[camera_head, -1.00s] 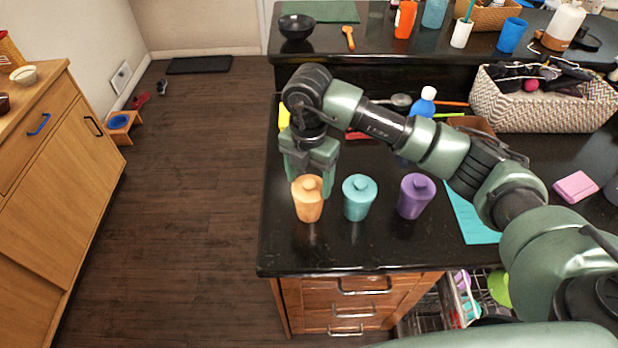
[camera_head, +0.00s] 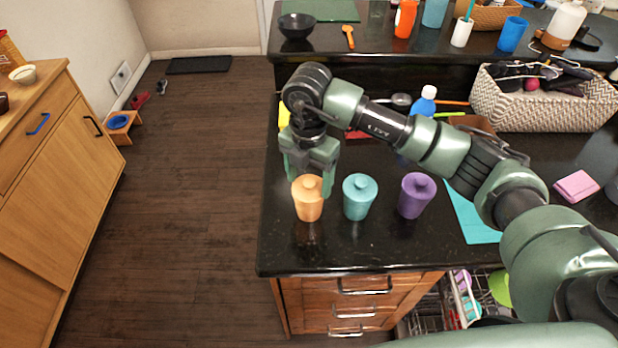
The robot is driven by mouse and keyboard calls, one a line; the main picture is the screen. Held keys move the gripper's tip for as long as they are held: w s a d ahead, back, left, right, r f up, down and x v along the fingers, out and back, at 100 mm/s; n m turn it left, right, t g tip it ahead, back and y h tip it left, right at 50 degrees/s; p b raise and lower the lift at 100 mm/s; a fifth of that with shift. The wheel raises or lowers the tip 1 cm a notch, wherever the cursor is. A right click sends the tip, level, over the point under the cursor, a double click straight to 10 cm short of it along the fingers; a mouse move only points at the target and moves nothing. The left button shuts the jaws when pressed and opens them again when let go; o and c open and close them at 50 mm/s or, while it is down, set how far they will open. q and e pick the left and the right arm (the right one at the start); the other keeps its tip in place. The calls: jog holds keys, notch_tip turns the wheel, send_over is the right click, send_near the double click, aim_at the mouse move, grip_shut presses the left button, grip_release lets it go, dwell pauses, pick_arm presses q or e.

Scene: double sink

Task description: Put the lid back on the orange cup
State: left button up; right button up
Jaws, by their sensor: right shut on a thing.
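The orange cup (camera_head: 308,210) stands upright on the dark counter near its left front corner. Its orange lid (camera_head: 308,185) is on or right at the cup's top; I cannot tell whether it is fully seated. My right gripper (camera_head: 310,178) reaches down from behind and is shut on the lid, with a finger on each side. The fingertips are partly hidden behind the lid and cup. My left gripper is not in view.
A woven basket (camera_head: 545,104) is at the back right. The counter in front of the cups is clear.

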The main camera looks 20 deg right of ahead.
jog(key=o, duration=1.4)
jog(key=shift+o, duration=0.5)
jog(key=shift+r+p, duration=2.1)
jog(key=shift+r, duration=1.45)
grip_shut()
